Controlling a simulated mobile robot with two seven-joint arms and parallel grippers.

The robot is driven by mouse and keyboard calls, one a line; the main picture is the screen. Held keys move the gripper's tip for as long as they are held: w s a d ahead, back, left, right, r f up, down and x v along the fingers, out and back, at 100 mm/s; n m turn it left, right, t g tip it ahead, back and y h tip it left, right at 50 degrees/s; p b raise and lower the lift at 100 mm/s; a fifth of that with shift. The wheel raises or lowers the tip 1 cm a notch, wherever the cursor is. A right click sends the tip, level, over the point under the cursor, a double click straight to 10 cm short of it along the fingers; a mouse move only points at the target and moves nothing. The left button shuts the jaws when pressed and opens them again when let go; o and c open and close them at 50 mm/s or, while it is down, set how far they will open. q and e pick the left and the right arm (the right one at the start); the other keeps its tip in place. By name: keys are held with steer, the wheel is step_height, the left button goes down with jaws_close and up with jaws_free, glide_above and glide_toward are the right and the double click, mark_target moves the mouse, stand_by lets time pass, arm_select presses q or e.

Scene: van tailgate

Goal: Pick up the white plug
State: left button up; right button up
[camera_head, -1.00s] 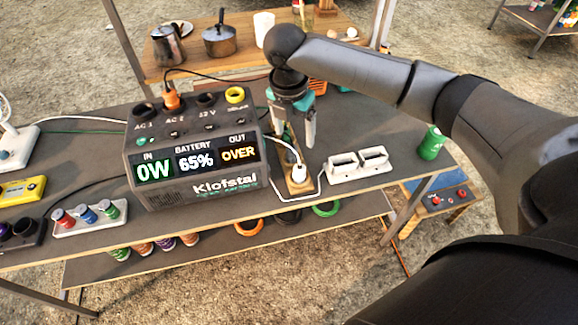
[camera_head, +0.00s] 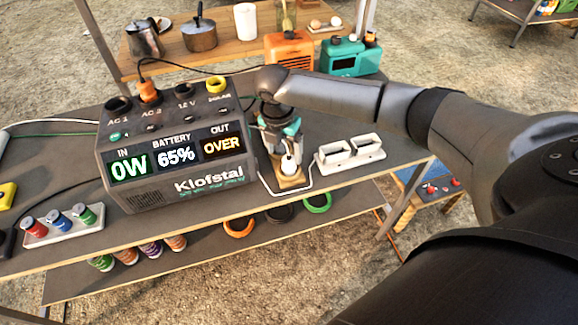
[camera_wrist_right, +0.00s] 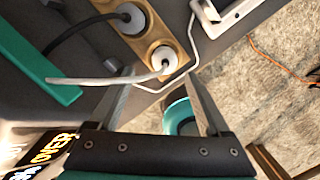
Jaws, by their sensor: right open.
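The white plug (camera_head: 289,164) stands in a wooden socket strip (camera_head: 290,183) on the grey table, right of the power station. My right gripper (camera_head: 281,150) is open and points down close over the plug. In the right wrist view the white plug (camera_wrist_right: 163,61) sits in the end socket of the strip (camera_wrist_right: 177,35), just ahead of the gap between the open fingertips (camera_wrist_right: 162,80). I cannot tell whether a finger touches it. A white cable (camera_wrist_right: 95,80) runs from the plug to the left. My left gripper is not in view.
The power station (camera_head: 175,155) stands close left of the gripper. A white double holder (camera_head: 349,153) is close on the right. A dark plug (camera_wrist_right: 131,17) fills the neighbouring socket. The table's front edge lies just before the strip.

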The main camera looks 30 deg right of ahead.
mark_target(289, 156)
steer(key=f, duration=0.1)
steer(key=d+f+b, duration=0.1)
steer(key=f, duration=0.1)
steer(key=shift+d+f, duration=0.3)
steer(key=shift+f, duration=0.05)
steer(key=shift+w+f+b, duration=0.15)
steer(key=shift+f+b, duration=0.2)
steer(key=shift+f, duration=0.25)
steer(key=shift+c, duration=0.2)
jaws_close()
